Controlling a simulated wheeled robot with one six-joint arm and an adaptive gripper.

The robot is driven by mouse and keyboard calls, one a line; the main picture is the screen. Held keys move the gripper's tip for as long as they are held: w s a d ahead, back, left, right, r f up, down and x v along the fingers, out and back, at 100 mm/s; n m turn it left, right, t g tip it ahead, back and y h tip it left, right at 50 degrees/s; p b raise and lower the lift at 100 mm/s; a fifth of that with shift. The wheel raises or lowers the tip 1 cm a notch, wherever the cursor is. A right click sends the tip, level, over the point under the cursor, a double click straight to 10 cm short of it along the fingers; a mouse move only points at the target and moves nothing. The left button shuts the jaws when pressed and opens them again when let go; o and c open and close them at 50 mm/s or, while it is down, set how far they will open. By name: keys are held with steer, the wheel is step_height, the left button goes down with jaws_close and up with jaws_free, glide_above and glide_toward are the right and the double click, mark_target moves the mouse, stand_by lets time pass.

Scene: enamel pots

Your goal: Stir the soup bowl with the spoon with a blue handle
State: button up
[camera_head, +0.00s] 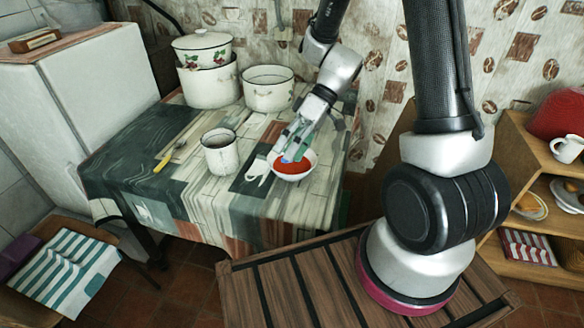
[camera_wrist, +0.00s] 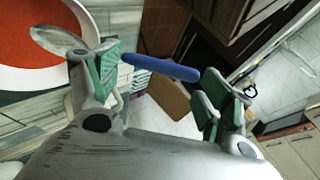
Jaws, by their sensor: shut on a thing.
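The soup bowl (camera_head: 307,158), white with red-orange soup, stands on the table near its right side. It also shows at the upper left of the wrist view (camera_wrist: 28,82). My gripper (camera_head: 292,143) is over the bowl, pointing down. In the wrist view, the spoon's blue handle (camera_wrist: 165,69) crosses between my gripper's fingers (camera_wrist: 162,88), and I am shut on the spoon. A visible gap separates the finger pads. The spoon's rounded metal end (camera_wrist: 58,42) overlaps the soup. A finger hides the middle of the spoon. How deep the tip sits is unclear.
A white enamel mug (camera_head: 220,155) stands left of the bowl. A spoon with a yellow handle (camera_head: 164,160) lies farther left. A lidded pot (camera_head: 209,86) and an open pot (camera_head: 268,96) stand at the back. A small white object (camera_head: 256,168) lies beside the bowl. The table's front left (camera_head: 150,208) is mostly clear.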

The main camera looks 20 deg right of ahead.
stand_by(0.3)
steer(key=shift+r, duration=2)
